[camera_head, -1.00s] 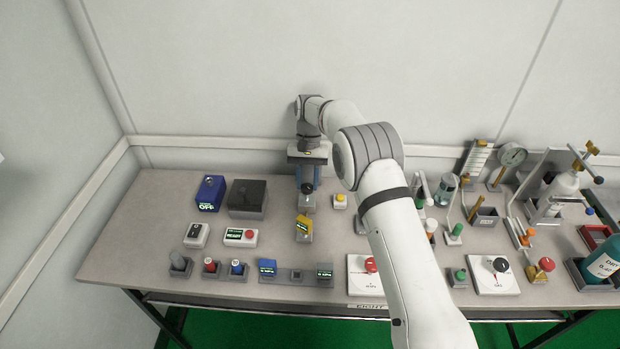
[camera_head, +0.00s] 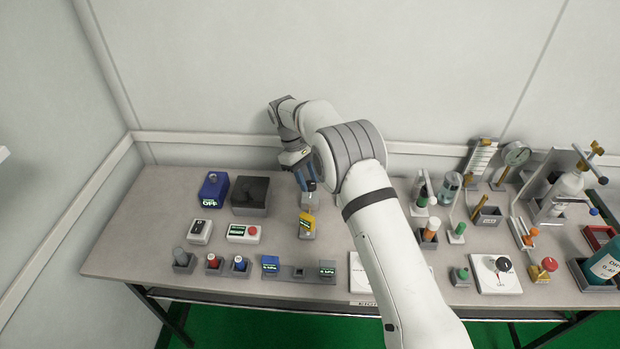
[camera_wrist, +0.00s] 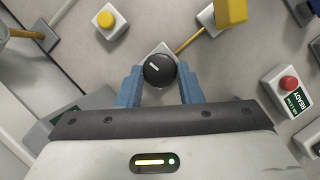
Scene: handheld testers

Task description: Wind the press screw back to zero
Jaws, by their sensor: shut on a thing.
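The press screw's round black knob (camera_wrist: 159,71) has a pale pointer mark and sits on a light grey block (camera_wrist: 148,56). My gripper (camera_wrist: 159,78) has its blue fingers on opposite sides of the knob, shut on it. In the head view my gripper (camera_head: 308,184) is tilted over the grey block (camera_head: 310,201), and the knob is mostly hidden there. A yellow rod (camera_wrist: 192,39) runs from the block to a yellow gauge (camera_wrist: 231,12). The gauge (camera_head: 307,221) stands just in front of the block in the head view; its reading is too small to tell.
A box with a red button (camera_head: 252,231) stands front left of the gauge. A dark box (camera_head: 249,194) and a blue box (camera_head: 213,189) are behind left. A yellow button (camera_wrist: 105,19) is close to the knob. Several small testers line the front edge; my arm covers the table's middle.

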